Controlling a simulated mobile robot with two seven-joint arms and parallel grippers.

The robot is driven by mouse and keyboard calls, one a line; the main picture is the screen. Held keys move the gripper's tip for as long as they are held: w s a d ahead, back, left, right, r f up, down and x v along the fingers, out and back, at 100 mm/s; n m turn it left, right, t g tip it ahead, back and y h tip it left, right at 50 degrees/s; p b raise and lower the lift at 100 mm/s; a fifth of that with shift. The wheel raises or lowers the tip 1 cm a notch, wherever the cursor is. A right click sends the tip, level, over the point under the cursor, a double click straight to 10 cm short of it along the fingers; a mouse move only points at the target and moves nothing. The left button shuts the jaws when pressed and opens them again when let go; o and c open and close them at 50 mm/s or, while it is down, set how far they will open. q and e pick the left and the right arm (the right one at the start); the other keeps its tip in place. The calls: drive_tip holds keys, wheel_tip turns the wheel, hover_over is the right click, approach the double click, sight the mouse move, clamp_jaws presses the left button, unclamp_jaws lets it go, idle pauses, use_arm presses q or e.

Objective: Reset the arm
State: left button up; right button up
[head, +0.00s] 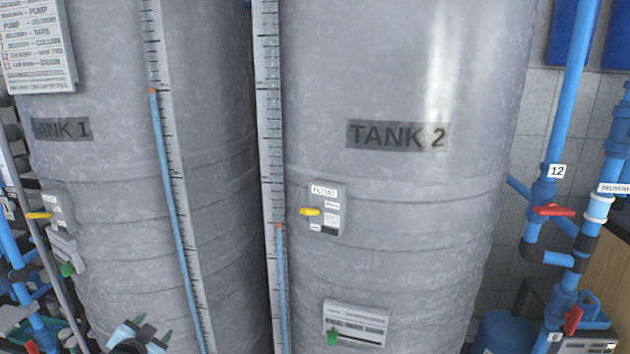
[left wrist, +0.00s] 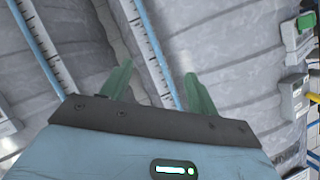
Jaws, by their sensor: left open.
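My left gripper (head: 152,330) shows at the bottom edge of the head view, low in front of the grey tanks. In the left wrist view its two green fingers (left wrist: 156,76) stand apart with nothing held between them. They point toward a tank wall and a level gauge strip; whether they touch anything cannot be told, but no contact shows. Most of my left arm is out of the head view. My right gripper is in neither view.
Tank 1 (head: 100,165) and Tank 2 (head: 400,70) fill the middle, with gauge strips (head: 267,120) between. Small boxes with a yellow handle (head: 310,211) and a green handle (head: 333,338) sit on Tank 2. Blue pipes (head: 562,100) with red valve handles (head: 553,210) stand right.

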use_arm(q)
drive_tip(key=s+d+f+n+h, duration=0.1)
drive_tip(key=s+d+f, duration=0.35)
drive_tip(key=s, duration=0.25)
drive_tip(key=s+d+f+n+g, duration=0.1)
drive_tip(key=s+d+f, duration=0.2)
drive_tip(key=s+f, duration=0.25)
drive_tip(key=s+d+f+n+h, duration=0.1)
drive_tip(key=s+d+f, duration=0.2)
drive_tip(key=s+f, duration=0.3)
drive_tip(key=s+d+f+g, duration=0.1)
drive_tip(key=s+d, duration=0.3)
drive_tip(key=s, duration=0.9)
drive_tip(key=s+d+f+n+g+h, duration=0.1)
drive_tip(key=s+d, duration=0.3)
drive_tip(key=s, duration=0.9)
drive_tip(key=shift+s+g+h, duration=0.15)
drive_tip(key=shift+g+h, duration=0.15)
drive_tip(key=shift+g, duration=0.5)
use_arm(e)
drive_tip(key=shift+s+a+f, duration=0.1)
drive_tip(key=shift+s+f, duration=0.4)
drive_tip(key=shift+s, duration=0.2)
use_arm(q)
drive_tip(key=shift+d, duration=0.1)
